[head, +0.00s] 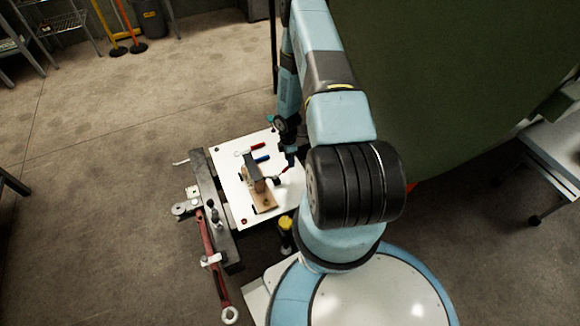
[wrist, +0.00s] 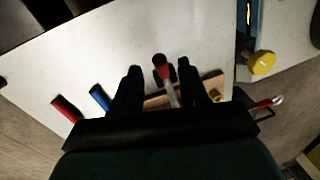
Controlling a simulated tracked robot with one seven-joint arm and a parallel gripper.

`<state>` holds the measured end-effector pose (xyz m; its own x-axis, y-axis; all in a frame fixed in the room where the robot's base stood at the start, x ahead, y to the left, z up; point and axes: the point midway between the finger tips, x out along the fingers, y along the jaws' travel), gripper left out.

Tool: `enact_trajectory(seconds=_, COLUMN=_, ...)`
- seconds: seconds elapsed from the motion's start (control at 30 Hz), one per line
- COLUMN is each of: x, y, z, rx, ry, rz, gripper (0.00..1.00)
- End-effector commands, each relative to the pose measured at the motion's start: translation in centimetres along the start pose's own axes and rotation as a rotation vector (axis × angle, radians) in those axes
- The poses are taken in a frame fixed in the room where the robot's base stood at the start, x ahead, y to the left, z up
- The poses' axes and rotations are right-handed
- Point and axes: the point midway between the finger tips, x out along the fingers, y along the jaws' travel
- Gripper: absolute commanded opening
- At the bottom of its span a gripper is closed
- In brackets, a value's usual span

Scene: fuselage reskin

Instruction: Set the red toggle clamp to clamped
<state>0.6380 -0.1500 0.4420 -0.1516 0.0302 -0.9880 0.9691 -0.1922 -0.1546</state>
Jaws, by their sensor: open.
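The red toggle clamp's handle (wrist: 160,67) has a red grip on a pale metal lever in the wrist view. It shows between the two dark fingers of my gripper (wrist: 158,76), which are open. I cannot tell whether either finger touches it. In the head view the red handle (head: 284,170) is small, beside the wooden block (head: 264,198) on the white tabletop (head: 238,205). My gripper (head: 290,159) is just above it there. The clamp's base is mostly hidden by my gripper in the wrist view.
A red-handled tool (head: 258,146) and a blue-handled tool (head: 262,158) lie on the tabletop, left of my fingers in the wrist view. A dark bar and a long red tool (head: 212,245) are at the table's left. A yellow knob (wrist: 262,63) is right of my gripper.

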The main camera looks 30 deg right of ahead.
Motion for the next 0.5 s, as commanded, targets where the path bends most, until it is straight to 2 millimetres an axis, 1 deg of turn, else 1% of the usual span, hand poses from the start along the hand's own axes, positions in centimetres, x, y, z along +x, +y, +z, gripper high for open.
enact_trajectory(seconds=0.03, x=0.9, y=-0.1, z=-0.1, rx=0.000, ry=0.000, rz=-0.002, gripper=0.44)
enact_trajectory(seconds=0.2, x=3.0, y=0.0, z=0.0, rx=0.000, ry=-0.001, rz=-0.001, gripper=0.44)
enact_trajectory(seconds=0.33, x=4.0, y=0.0, z=0.0, rx=0.000, ry=0.000, rz=0.000, gripper=0.44)
enact_trajectory(seconds=0.5, x=4.5, y=0.0, z=0.0, rx=0.000, ry=0.000, rz=0.000, gripper=0.44)
